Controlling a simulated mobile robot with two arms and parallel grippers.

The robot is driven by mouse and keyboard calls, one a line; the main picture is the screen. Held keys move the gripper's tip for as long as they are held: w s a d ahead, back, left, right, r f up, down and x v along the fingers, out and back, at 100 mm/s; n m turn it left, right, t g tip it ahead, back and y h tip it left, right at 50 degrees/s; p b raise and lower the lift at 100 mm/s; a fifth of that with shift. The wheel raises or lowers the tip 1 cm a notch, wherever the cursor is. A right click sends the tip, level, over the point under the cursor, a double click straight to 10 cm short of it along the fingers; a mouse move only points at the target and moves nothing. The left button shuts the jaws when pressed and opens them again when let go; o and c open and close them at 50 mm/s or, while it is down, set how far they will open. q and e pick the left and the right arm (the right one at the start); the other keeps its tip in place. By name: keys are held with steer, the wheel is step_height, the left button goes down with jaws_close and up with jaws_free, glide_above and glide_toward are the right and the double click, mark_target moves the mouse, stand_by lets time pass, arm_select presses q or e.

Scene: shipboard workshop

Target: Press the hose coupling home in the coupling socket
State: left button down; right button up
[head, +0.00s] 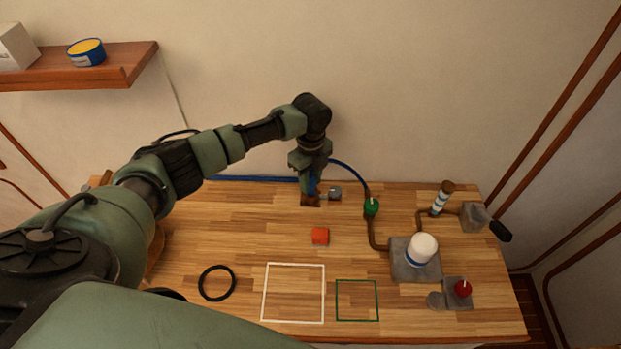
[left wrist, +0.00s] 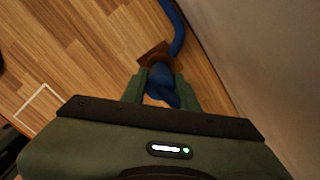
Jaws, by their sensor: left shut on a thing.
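My left gripper (head: 311,190) points down at the back of the workbench, near the wall. It is shut on the blue hose coupling (left wrist: 160,82), which shows between its two fingers in the left wrist view. A small dark brown block (head: 310,201), apparently the coupling socket, lies right at the fingertips; it also shows beyond the coupling in the left wrist view (left wrist: 152,54). The fingers hide the coupling's lower end, so I cannot tell how deep it sits. A blue hose (left wrist: 175,25) runs close by. My right gripper is not in view.
Just right of the gripper stands a small grey fitting (head: 335,193). Further right are a green-knobbed valve (head: 371,206), brown piping and a white-capped unit (head: 422,248). The bench's left middle is clear.

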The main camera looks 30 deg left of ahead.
mark_target(311, 178)
arm_select(q)
steer(key=shift+f+b, duration=0.6)
steer(key=shift+f, duration=0.6)
steer(key=c, duration=1)
jaws_free()
step_height(311, 178, up, 8)
steer(key=shift+f+b, duration=0.1)
steer(key=shift+b, duration=0.6)
steer(key=shift+f, duration=0.1)
